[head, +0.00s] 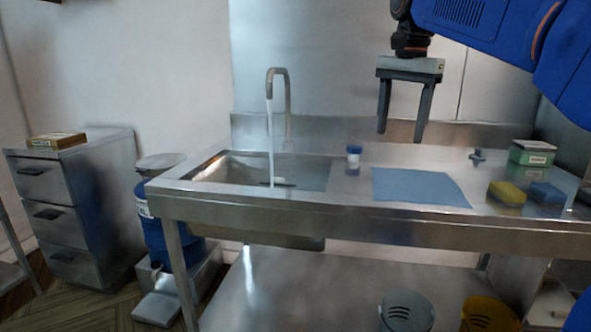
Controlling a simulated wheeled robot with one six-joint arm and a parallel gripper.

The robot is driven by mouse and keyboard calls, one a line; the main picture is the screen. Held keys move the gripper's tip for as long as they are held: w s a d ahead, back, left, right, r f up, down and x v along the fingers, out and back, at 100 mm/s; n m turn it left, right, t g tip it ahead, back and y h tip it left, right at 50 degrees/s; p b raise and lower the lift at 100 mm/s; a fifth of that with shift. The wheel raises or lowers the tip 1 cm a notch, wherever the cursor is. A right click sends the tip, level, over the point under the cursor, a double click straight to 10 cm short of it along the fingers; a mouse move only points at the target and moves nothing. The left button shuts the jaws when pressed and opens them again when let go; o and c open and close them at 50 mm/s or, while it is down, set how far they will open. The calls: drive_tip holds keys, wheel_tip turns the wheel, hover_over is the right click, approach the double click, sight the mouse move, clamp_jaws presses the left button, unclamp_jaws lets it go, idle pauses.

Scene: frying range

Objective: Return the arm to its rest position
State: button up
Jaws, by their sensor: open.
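My gripper (402,138) hangs from the blue arm at the upper right, pointing down. Its two dark fingers are apart and nothing is between them. In the picture it is above the blue cloth (420,187) that lies flat on the steel counter, with a gap between the fingertips and the cloth. The arm reaches in from the right edge, and part of it is cut off by the frame.
Water runs from the tap (277,75) into the sink (305,174). A small blue-and-white jar (353,157), a yellow sponge (507,193), a blue sponge (547,193) and a green-and-white box (532,152) stand on the counter. A drawer cabinet (100,185) stands left.

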drive_tip(key=s+d+f+n+t, duration=0.2)
drive_tip(key=s+f+n, duration=0.2)
drive_tip(key=s+f, duration=0.9)
drive_tip(key=s+d+f+n+t, duration=0.1)
drive_tip(key=s+d+f+n, duration=0.2)
drive_tip(key=s+f, duration=1.1)
wheel_tip(320, 180, down, 8)
drive_tip(key=n, duration=0.2)
drive_tip(key=shift+s+d+r+n+t, duration=0.2)
drive_tip(key=shift+d+n+t, duration=0.1)
drive_tip(key=shift+t, duration=0.1)
